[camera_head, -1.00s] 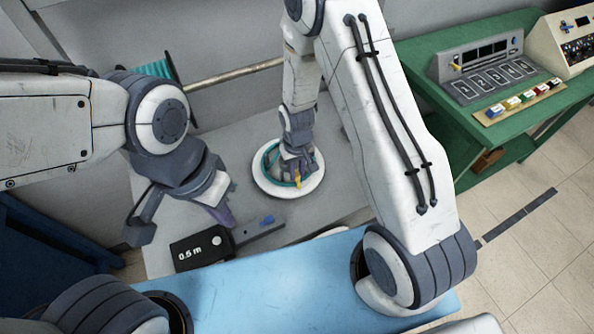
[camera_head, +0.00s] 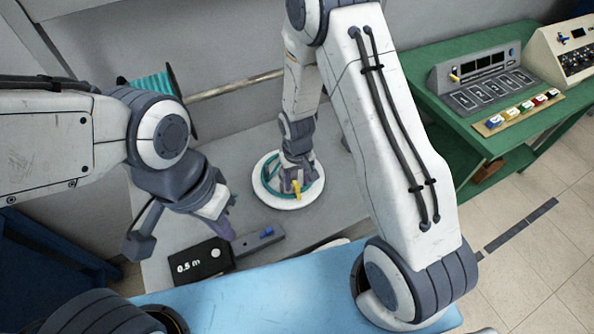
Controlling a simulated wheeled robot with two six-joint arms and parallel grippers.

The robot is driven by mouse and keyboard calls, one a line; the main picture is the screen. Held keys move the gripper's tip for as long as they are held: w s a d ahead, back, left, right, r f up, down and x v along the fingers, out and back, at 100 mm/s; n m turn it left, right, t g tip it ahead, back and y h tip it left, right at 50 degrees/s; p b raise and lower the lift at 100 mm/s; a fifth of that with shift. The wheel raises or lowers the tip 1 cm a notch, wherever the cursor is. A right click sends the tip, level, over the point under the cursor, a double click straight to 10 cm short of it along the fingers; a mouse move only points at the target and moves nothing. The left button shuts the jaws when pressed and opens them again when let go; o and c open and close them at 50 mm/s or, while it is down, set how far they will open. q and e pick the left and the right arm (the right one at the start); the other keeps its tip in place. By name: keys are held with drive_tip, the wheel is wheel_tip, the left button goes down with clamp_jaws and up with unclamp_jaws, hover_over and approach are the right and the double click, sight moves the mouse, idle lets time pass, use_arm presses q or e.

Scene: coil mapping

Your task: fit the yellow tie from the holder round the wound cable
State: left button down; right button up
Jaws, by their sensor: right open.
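The wound cable is a teal coil (camera_head: 271,178) lying on a round white plate (camera_head: 262,193) on the grey bench. The yellow tie (camera_head: 297,189) is at the near side of the coil, under my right gripper. I cannot tell whether it fully encircles the cable. My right gripper (camera_head: 293,183) points down over the plate, open, with its fingers close about the tie. The grey holder (camera_head: 250,243) lies nearer on the bench with a blue tie (camera_head: 267,231) on it. My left gripper (camera_head: 229,232) is beside the holder's left end; its fingertips are too unclear to read.
A black box marked 0.5 m (camera_head: 198,264) sits left of the holder. A teal cable spool (camera_head: 152,84) and a rod (camera_head: 238,83) are at the back. A green table (camera_head: 470,140) with a control panel (camera_head: 490,82) stands right. A blue surface (camera_head: 270,290) is in front.

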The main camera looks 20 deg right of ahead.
wheel_tip(320, 180, up, 9)
drive_tip(key=b, duration=0.1)
drive_tip(key=shift+r, duration=0.1)
drive_tip(key=s+a+r+n, duration=0.2)
drive_tip(key=s+r, duration=0.2)
drive_tip(key=s, duration=0.3)
drive_tip(key=s+a+r+n+b, duration=0.1)
drive_tip(key=s+a+r+n, duration=0.1)
drive_tip(key=s, duration=0.5)
drive_tip(key=s+a+r+n+y+b, duration=0.1)
drive_tip(key=s+a+r+n, duration=0.1)
drive_tip(key=s+a+r, duration=0.2)
wheel_tip(320, 180, up, 2)
drive_tip(key=s, duration=0.2)
drive_tip(key=shift+s, duration=0.4)
